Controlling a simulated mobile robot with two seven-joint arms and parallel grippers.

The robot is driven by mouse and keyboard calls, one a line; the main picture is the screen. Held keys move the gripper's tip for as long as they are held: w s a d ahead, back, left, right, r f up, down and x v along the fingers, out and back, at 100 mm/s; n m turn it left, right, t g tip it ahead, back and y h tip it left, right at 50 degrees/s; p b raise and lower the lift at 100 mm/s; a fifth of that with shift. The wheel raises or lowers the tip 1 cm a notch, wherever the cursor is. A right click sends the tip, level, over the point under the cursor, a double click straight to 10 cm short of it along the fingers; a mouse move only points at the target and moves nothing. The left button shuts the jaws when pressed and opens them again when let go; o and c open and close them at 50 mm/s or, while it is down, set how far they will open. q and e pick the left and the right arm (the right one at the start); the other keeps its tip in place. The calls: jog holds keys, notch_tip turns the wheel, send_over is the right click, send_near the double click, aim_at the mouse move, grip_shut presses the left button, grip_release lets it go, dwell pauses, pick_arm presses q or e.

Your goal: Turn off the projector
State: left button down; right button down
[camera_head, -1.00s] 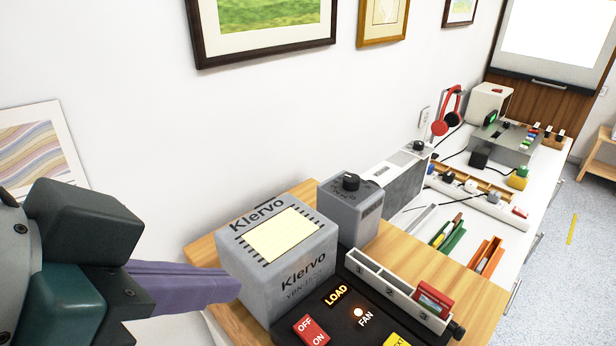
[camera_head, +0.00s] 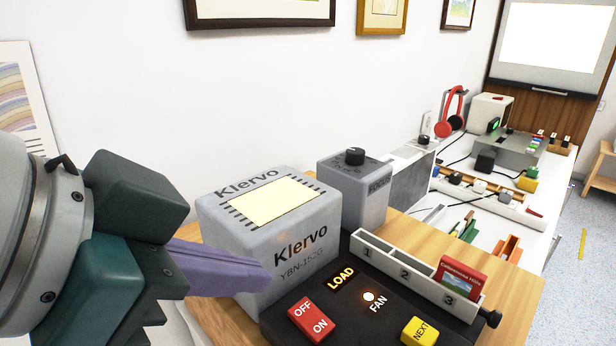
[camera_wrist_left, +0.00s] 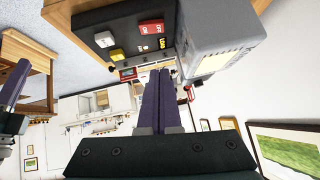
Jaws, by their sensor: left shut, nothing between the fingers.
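The projector is a grey Klervo box (camera_head: 290,250) with a black control base (camera_head: 385,312) on a wooden surface. The base carries a red OFF/ON switch (camera_head: 311,318), a lit LOAD label (camera_head: 341,279), a glowing FAN lamp (camera_head: 369,296) and a yellow NEXT button (camera_head: 420,331). In the left wrist view the switch (camera_wrist_left: 151,27) shows beyond the fingertips. Part of my right gripper (camera_wrist_left: 14,84) shows there; its opening is unclear.
A numbered slide rack (camera_head: 405,272) with a red slide (camera_head: 461,285) borders the base. A grey unit with a black knob (camera_head: 356,190) stands behind the box. A bright screen (camera_head: 553,38) hangs at the back. The space above the base is clear.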

pick_arm(q)
jog(key=b, duration=0.1)
send_over(310, 306)
jog(key=s+a, duration=0.1)
jog(key=s, duration=0.2)
notch_tip(310, 306, down, 6)
jog(key=shift+w+a+f, duration=0.1)
jog(key=shift+f, duration=0.1)
jog(key=f, duration=0.3)
jog(key=shift+w+f, duration=0.25)
jog(key=shift+w, duration=0.1)
jog(key=shift+a+f, duration=0.1)
jog(key=shift+f, duration=0.4)
jog(key=shift+w, duration=0.1)
jog(key=shift+a+f+g, duration=0.1)
jog(key=shift+f+g, duration=0.15)
jog(key=shift+g, duration=0.05)
